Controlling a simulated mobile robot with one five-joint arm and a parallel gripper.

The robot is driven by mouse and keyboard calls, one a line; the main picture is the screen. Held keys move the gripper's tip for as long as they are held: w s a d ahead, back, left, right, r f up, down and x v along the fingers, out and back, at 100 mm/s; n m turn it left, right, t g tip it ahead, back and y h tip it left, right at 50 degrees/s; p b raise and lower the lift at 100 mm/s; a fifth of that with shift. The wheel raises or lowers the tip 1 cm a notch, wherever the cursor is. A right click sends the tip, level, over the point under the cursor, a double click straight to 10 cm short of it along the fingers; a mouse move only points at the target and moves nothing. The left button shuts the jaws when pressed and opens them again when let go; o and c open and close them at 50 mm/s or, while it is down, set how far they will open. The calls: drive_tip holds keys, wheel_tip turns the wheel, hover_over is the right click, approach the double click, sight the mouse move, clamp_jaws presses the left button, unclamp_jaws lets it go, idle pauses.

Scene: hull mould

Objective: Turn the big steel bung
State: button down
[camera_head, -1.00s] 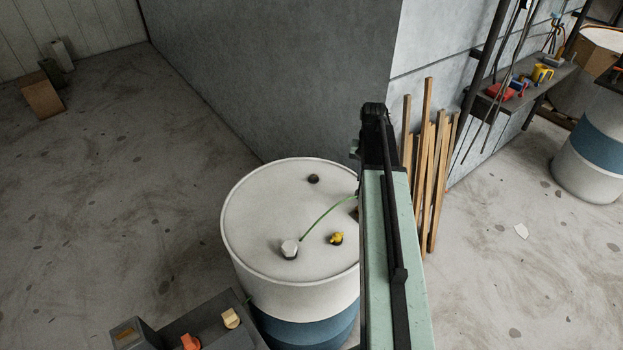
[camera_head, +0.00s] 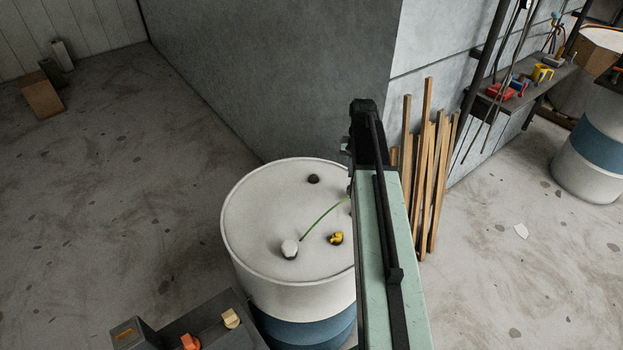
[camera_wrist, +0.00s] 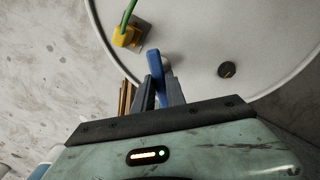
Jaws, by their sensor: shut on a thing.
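In the wrist view my gripper (camera_wrist: 160,94) is shut on a blue tool (camera_wrist: 155,65), which stands up between the jaws over the drum lid. A grey rounded piece (camera_wrist: 168,63) shows just beyond the tool; it may be the steel bung, and I cannot tell whether they touch. In the head view a pale hexagonal bung (camera_head: 289,249) sits near the front of the white drum lid (camera_head: 258,205). My arm hides the lid's right edge and my gripper there.
A black cap (camera_head: 313,179) and a yellow fitting (camera_head: 336,239) sit on the lid. A green cord (camera_head: 325,215) crosses it; a yellow block (camera_wrist: 127,36) is at the cord's end. Wooden slats (camera_head: 428,170) lean on the wall at right.

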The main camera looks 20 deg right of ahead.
drive_tip(key=w+a+n, duration=0.2)
drive_tip(key=w+a, duration=0.7)
drive_tip(key=w, duration=0.5)
drive_tip(key=shift+n, duration=0.3)
idle(3.2)
drive_tip(key=shift+f+b, duration=1.2)
idle(0.3)
drive_tip(key=m, duration=0.5)
drive_tip(key=shift+a, duration=0.1)
drive_tip(key=m, duration=1.5)
drive_tip(key=shift+w, duration=0.1)
drive_tip(key=shift+r, duration=0.1)
